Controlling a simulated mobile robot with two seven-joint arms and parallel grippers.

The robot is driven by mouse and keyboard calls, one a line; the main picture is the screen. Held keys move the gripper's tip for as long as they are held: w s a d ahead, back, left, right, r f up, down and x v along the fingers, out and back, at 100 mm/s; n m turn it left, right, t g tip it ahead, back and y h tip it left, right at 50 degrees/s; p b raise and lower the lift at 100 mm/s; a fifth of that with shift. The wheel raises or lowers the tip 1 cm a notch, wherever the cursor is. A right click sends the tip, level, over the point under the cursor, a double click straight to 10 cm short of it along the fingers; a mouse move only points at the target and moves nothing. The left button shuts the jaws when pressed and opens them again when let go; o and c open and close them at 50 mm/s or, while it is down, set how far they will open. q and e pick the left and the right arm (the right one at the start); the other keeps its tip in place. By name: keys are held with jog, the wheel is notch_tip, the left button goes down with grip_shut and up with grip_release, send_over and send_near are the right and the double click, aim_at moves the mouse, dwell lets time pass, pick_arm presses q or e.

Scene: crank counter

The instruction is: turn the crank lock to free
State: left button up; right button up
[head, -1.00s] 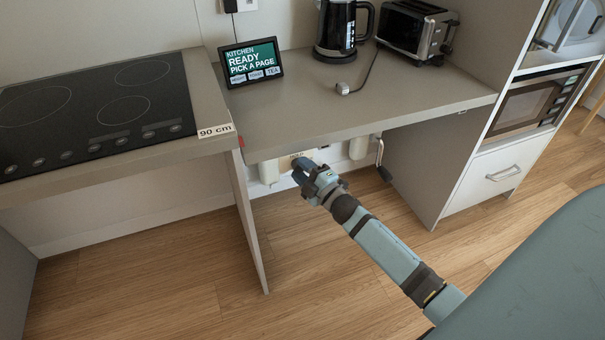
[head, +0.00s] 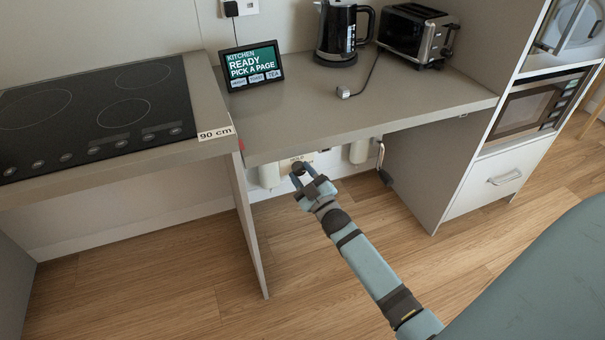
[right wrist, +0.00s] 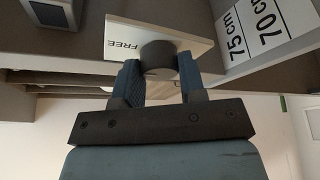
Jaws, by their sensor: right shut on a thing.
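The crank lock is a dark round knob (right wrist: 158,56) on a pale plate (right wrist: 185,32) marked FREE, under the counter's front edge. In the head view the knob (head: 298,168) is small and dark. My right gripper (head: 301,174) reaches up to it from the lower right. In the right wrist view the two blue-grey fingers of this gripper (right wrist: 159,72) are on either side of the knob, shut on it. The knob's pointing direction cannot be told. A crank handle (head: 383,172) hangs to the right. My left gripper is in neither view.
The counter (head: 290,125) overhangs the knob, with pale cylinders (head: 359,151) beneath it. A hob (head: 95,110) is at the left, and a side panel (head: 252,220) stands left of my gripper. A height scale (right wrist: 255,35) shows beside the plate. The floor below is clear.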

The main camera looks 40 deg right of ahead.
dwell(0.4)
jog(key=o, duration=0.9)
jog(key=p+v, duration=0.1)
jog(key=v, duration=1.2)
jog(key=shift+s+f, duration=0.1)
jog(key=shift+s, duration=0.3)
